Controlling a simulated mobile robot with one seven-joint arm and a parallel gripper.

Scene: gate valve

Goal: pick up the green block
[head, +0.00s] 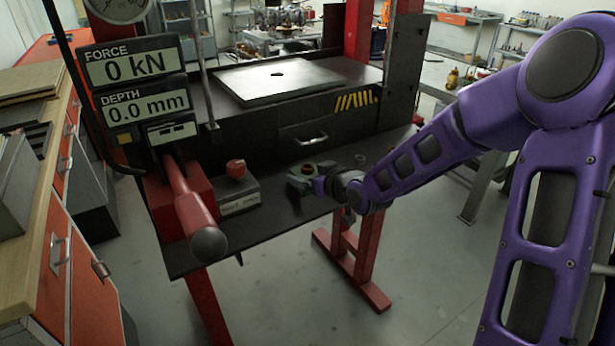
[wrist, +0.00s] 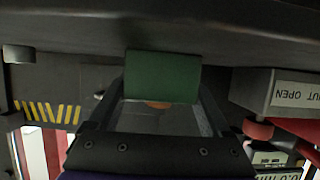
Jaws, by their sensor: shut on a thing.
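The green block (wrist: 162,76) is between the two fingers of my gripper (wrist: 162,98) in the wrist view, and the fingers are shut on it. In the head view the block (head: 298,183) is small and grey-green, at the end of my purple arm over the black lower bench, and my gripper (head: 318,185) reaches it from the right. A small brownish round part shows at the block's top there. I cannot tell whether the block touches the bench or is slightly above it.
A grey box (head: 238,196) with a red knob (head: 236,169) and a label stands left of the block. A red lever (head: 187,200) with a dark ball end is farther left. A small ring (head: 360,159) lies to the right. The press plate (head: 275,80) is behind, above a drawer.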

